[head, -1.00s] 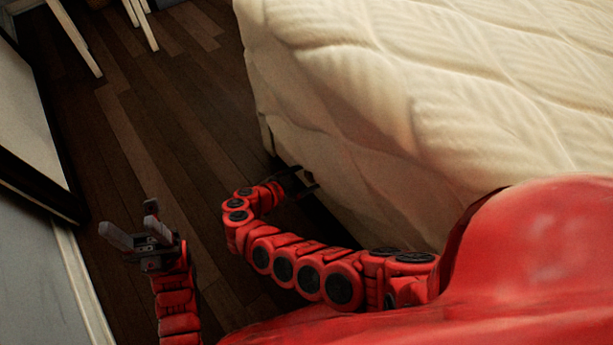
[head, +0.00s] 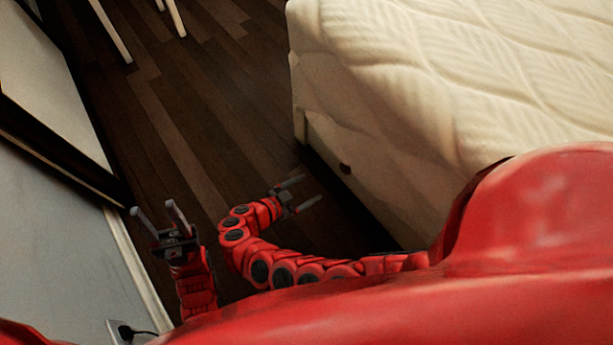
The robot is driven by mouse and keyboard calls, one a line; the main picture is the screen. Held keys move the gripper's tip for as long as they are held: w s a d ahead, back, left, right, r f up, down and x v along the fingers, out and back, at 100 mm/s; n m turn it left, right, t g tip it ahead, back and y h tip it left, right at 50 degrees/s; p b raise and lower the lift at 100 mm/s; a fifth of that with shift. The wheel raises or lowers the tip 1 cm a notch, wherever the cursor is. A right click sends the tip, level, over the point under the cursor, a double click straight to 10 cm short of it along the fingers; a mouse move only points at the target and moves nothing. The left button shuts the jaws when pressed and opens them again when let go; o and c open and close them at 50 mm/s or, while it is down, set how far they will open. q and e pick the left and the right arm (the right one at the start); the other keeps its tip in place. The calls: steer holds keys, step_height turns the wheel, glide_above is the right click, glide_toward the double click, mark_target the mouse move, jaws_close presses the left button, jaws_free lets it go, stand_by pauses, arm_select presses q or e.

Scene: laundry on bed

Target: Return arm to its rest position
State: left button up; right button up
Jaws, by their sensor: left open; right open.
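My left gripper (head: 160,218) is at the lower left of the head view, with two grey fingers spread apart and pointing up. It is open and empty. My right gripper (head: 306,191) is near the middle, at the end of a bent red arm, with its fingers spread and pointing right toward the bed's side. It is also open and empty, and it is apart from the bed. The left arm below its gripper is mostly hidden by my red body.
A bed with a cream quilted mattress (head: 440,75) fills the upper right. Dark wooden floor (head: 200,110) lies clear between it and the wall (head: 50,215) at left. Pale furniture legs (head: 110,30) stand at the top left. A socket with a black cord (head: 125,331) is at the lower left.

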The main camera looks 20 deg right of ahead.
steer(key=shift+s+a+r, duration=0.1)
steer(key=shift+s+a, duration=0.05)
steer(key=shift+a, duration=0.15)
stand_by(0.4)
